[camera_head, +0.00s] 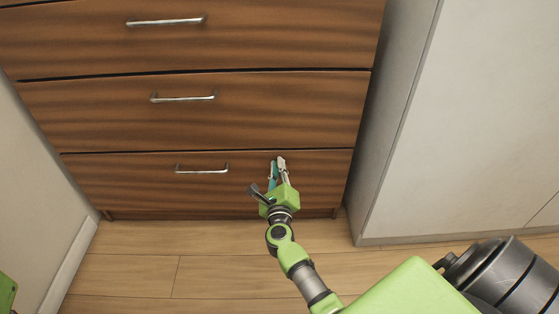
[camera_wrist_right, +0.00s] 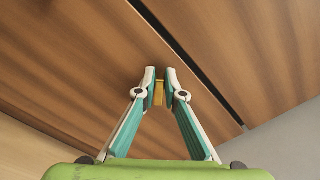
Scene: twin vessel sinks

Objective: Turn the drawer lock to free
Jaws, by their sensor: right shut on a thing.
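My right gripper (camera_head: 277,165) is at the front of the bottom drawer (camera_head: 120,180), to the right of that drawer's handle. In the right wrist view its two fingertips (camera_wrist_right: 160,82) are close together on a small brass-coloured piece of the drawer lock (camera_wrist_right: 158,93). The fingers hide most of the lock, so I cannot tell which way it is turned. In the head view the lock is hidden behind the gripper. My left gripper is not in view.
The wooden chest has three drawers in view, with metal handles (camera_head: 202,169). All look shut. A pale cabinet (camera_head: 450,120) stands close on the right and a pale wall (camera_head: 40,170) on the left. The wood floor (camera_head: 215,270) in front is clear.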

